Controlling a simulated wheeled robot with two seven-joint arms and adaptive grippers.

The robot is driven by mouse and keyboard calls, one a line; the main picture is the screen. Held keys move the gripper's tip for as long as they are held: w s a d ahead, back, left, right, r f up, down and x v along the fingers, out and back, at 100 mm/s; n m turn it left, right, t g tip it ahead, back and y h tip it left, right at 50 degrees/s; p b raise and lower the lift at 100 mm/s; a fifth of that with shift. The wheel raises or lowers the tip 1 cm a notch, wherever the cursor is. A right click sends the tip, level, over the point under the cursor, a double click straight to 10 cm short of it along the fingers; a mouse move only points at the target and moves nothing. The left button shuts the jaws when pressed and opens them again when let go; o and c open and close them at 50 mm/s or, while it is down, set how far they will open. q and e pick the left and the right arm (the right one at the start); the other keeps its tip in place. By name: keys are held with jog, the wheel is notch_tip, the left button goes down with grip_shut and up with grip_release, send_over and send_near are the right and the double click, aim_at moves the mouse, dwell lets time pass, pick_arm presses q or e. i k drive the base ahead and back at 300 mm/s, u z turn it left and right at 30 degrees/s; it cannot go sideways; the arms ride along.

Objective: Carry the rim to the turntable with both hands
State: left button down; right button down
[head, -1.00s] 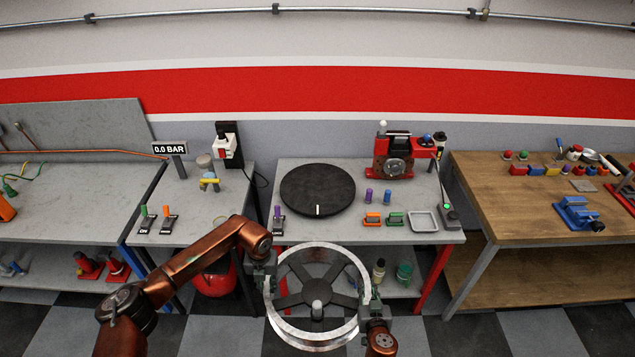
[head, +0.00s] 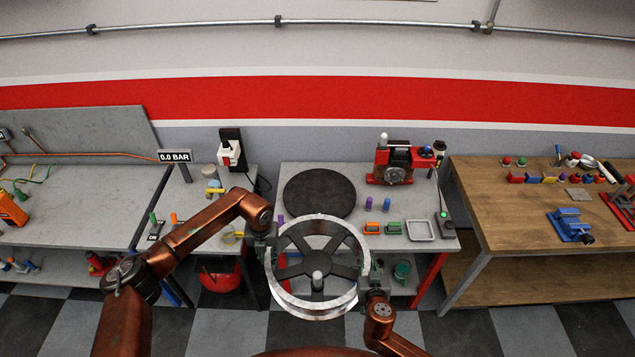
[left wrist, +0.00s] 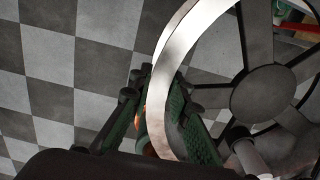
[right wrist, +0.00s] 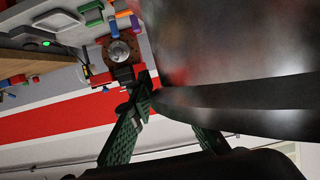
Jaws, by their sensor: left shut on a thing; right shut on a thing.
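The rim (head: 296,307) is a shiny metal ring with dark spokes and a post at its hub. It is held up in front of the middle bench, overlapping its front edge in the head view. My left gripper (head: 268,250) is shut on the rim's left side, and the left wrist view shows the rim wall (left wrist: 177,60) between its fingers. My right gripper (head: 370,282) is shut on the rim's right side; the rim fills much of the right wrist view (right wrist: 230,50). The turntable (head: 318,192), a black disc, lies on the middle bench beyond the rim, partly hidden by it.
On the middle bench (head: 440,243), a red machine (head: 393,165), purple and blue pegs, orange and green blocks (head: 393,228) and a grey tray (head: 421,230) stand right of the turntable. A wooden bench (head: 490,210) is to the right. A gauge display (head: 175,156) stands left.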

aim_at(319, 193)
jog(key=i, duration=1.7)
